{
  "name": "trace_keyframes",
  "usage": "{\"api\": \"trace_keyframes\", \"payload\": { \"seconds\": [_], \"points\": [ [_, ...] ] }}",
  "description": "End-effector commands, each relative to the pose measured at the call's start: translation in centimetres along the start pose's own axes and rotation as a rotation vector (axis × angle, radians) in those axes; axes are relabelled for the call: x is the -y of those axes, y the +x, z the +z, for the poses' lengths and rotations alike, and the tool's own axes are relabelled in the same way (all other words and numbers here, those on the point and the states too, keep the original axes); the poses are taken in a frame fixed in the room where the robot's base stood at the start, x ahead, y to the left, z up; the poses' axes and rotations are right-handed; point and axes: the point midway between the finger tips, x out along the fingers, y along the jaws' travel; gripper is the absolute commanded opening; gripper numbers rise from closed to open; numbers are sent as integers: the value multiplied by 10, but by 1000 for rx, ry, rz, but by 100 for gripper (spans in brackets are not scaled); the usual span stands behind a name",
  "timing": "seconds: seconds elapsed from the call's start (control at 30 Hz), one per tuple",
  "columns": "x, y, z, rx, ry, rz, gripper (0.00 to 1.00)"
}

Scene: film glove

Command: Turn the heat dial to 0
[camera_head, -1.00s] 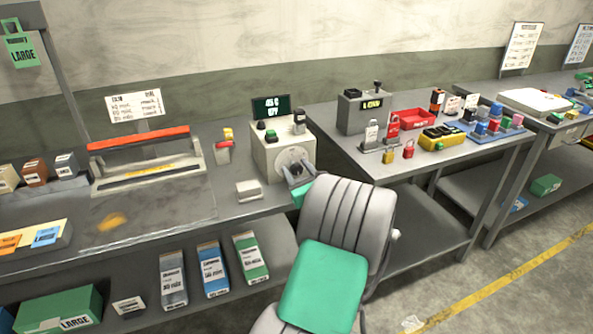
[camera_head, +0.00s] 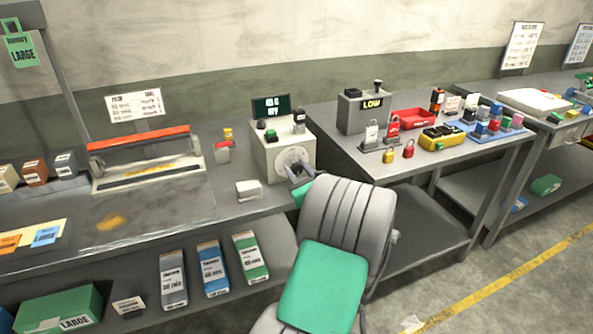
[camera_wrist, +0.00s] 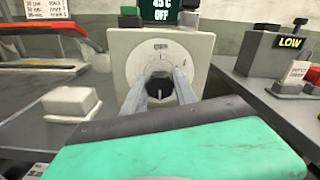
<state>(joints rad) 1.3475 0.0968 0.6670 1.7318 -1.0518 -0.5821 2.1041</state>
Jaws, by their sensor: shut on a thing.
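The heat dial (camera_wrist: 160,86) is a dark round knob in the middle of a white scale plate on the front of a cream control box (camera_head: 268,158). My gripper (camera_wrist: 160,82) is shut on the dial, with one grey finger on each side of it in the wrist view. In the head view my gripper (camera_head: 298,172) is at the box's lower right front, and my arm hides part of the plate. The display (camera_head: 270,106) on top of the box reads 45 C and OFF. The scale marks are too small to read.
A green button (camera_head: 270,135) and a grey knob (camera_head: 299,121) sit on top of the box. A white block (camera_head: 249,190) lies on the bench to its left. A sealer with a red bar (camera_head: 140,142) is further left. A grey unit (camera_head: 363,112) showing LOW stands to the right.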

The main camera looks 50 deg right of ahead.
Motion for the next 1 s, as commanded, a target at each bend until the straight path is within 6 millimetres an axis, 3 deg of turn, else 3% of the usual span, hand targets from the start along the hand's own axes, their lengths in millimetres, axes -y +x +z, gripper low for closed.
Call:
{"api": "trace_keyframes", "payload": {
  "seconds": [0.27, 1.0],
  "points": [
    [-2, 0, -2, 1, -168, 3, 0],
    [-1, 0, -3, 3, -865, 2, 0]
  ]
}}
